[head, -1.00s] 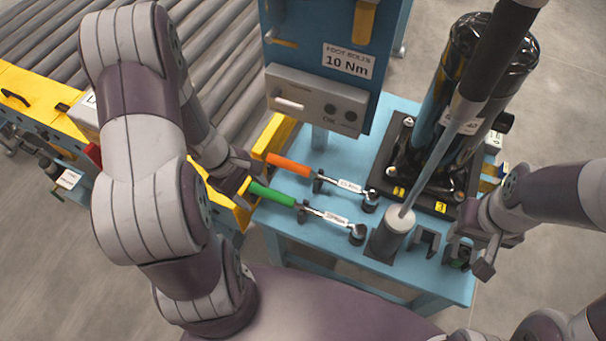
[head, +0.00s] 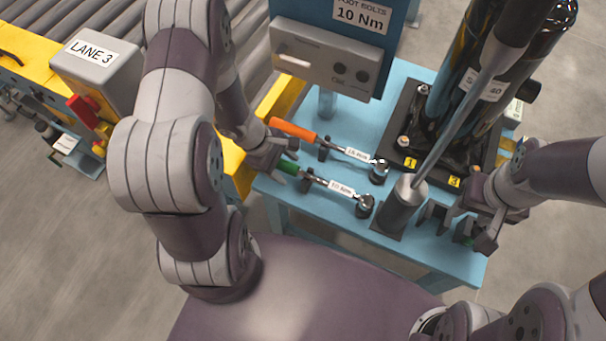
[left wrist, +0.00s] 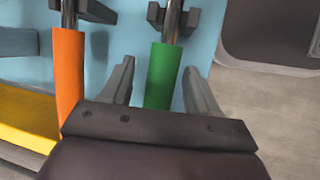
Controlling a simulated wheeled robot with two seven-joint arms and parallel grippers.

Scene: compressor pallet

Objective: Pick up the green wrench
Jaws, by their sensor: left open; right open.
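The green wrench (head: 317,180) has a green handle, a metal shaft with a white label, and a dark round head. It rests on holders on the blue table, its shaft pointing right. My left gripper (head: 277,161) is open at its handle end. In the left wrist view, the green handle (left wrist: 162,75) lies between the two spread fingers of my left gripper (left wrist: 157,85), nearer the left finger, with a gap to the right one. My right gripper (head: 474,225) is open at the table's right side, near the black holders.
An orange-handled wrench (head: 293,130) lies parallel just behind the green one; its handle (left wrist: 68,80) is close left of my left finger. A blue panel with a grey box (head: 325,60), a grey upright tool (head: 402,205) and a black compressor (head: 470,110) stand around. The blue table (head: 330,228) is clear in front.

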